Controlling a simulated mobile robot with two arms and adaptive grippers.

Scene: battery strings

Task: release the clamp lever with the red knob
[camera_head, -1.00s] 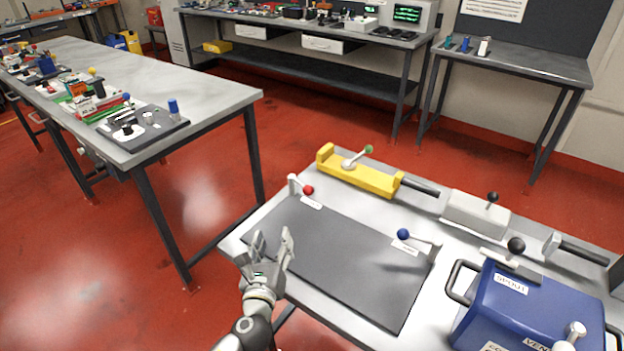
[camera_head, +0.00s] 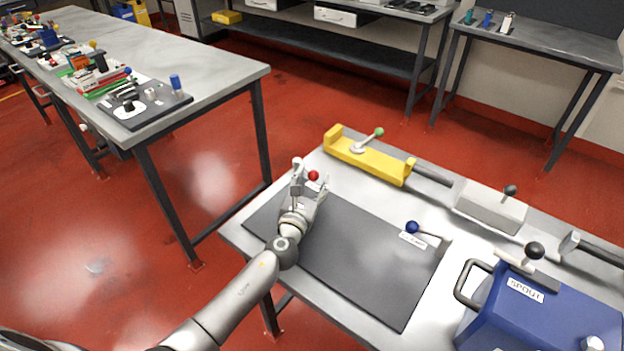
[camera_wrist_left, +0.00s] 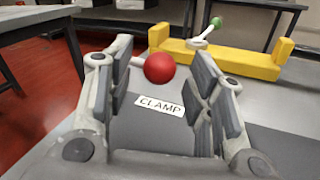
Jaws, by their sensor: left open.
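The red knob (camera_head: 313,175) of the clamp lever stands at the far left corner of the dark mat (camera_head: 370,265). In the left wrist view the red knob (camera_wrist_left: 159,68) sits between the spread fingers, nearer the left finger, with its pale lever arm running left behind that finger. A white CLAMP label (camera_wrist_left: 160,106) lies just below the knob. My left gripper (camera_head: 310,186) is open around the knob, with a gap to the right finger; whether the left finger touches the lever I cannot tell. The clamp's base is partly hidden. My right gripper is not in view.
A yellow fixture with a green knob (camera_head: 365,161) stands just beyond. A blue-knobbed lever (camera_head: 411,227) is at the mat's right edge. The mat's middle is clear.

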